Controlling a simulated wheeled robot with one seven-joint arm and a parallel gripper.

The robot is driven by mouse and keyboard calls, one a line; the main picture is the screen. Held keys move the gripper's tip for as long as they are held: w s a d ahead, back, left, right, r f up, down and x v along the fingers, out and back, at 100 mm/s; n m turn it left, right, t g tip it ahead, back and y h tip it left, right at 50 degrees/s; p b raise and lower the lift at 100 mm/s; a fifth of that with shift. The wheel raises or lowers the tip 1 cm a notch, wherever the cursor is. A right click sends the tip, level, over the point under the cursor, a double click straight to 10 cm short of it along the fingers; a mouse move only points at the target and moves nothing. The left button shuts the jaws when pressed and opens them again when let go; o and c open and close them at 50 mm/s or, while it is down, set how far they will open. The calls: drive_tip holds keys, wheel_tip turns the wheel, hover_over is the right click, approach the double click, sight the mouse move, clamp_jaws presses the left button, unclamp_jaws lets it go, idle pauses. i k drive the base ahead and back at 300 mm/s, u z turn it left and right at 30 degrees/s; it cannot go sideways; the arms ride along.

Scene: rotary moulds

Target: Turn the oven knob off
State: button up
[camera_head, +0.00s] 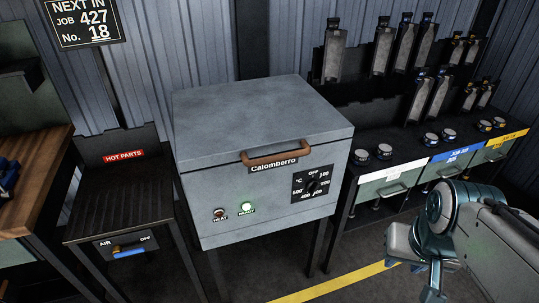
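The oven (262,120) is a grey box on dark legs, labelled "Calomberro", with a brown handle (269,160) across the top of its front; its lid or door looks shut. The oven knob (314,187) is small and dark on a black dial plate at the right of the front. "OFF" is at the top of the dial and temperature numbers run around it; the knob's pointing direction is too small to read surely. My arm is at the lower right, apart from the oven. My gripper (418,278) seems to be at its lower end, partly cut off; its opening is unclear.
A red lamp (219,215) and a lit green lamp (246,207) are left of the knob. A dark "HOT PARTS" stand (118,195) with a blue-handled air valve (128,250) is left. A rack (390,130) with bottle-like moulds and drawers stands right. Floor before the oven looks clear.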

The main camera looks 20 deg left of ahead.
sight(312, 186)
drive_tip(key=k, duration=0.5)
drive_tip(key=z, duration=1.3)
drive_tip(key=i, duration=1)
drive_tip(key=u, duration=2.45)
